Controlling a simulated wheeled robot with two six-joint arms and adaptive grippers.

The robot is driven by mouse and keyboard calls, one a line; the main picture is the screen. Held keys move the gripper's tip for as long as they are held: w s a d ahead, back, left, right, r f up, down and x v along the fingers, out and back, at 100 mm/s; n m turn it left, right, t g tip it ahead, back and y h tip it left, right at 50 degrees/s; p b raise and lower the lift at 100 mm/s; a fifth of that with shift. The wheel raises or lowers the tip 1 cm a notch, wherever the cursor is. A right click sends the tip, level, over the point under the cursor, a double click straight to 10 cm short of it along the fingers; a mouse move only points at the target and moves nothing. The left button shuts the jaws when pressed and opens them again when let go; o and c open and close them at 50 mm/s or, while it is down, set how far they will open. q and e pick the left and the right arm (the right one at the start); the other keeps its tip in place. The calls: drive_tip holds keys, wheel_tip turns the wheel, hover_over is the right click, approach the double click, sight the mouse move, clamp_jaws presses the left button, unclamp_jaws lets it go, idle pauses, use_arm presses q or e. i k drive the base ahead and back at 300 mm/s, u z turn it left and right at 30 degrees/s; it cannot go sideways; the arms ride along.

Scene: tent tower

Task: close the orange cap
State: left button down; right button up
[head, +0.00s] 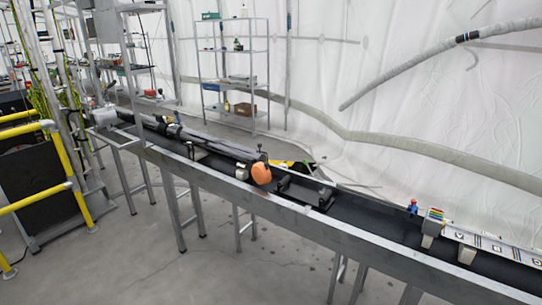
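The orange cap (261,173) is a round disc near the middle of the head view. It is at the right end of a long dark tube-like assembly (200,139) lying along a metal bench (360,237). The cap's face is turned partly toward me. I cannot tell whether it is seated on the tube end or swung aside from it. Neither of my grippers is in view, and nothing of mine touches the cap.
A small blue and red object (413,206), a colour-striped box (435,217) and a white lettered panel (497,244) stand at the bench's right. A shelf rack (235,52) is behind. Yellow railings (78,203) stand left. The floor in front is clear.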

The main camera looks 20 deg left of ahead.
sight(261, 173)
drive_tip(key=i, duration=1.15)
drive_tip(key=u, duration=2.6)
drive_tip(key=i, duration=0.45)
drive_tip(key=z, duration=2.45)
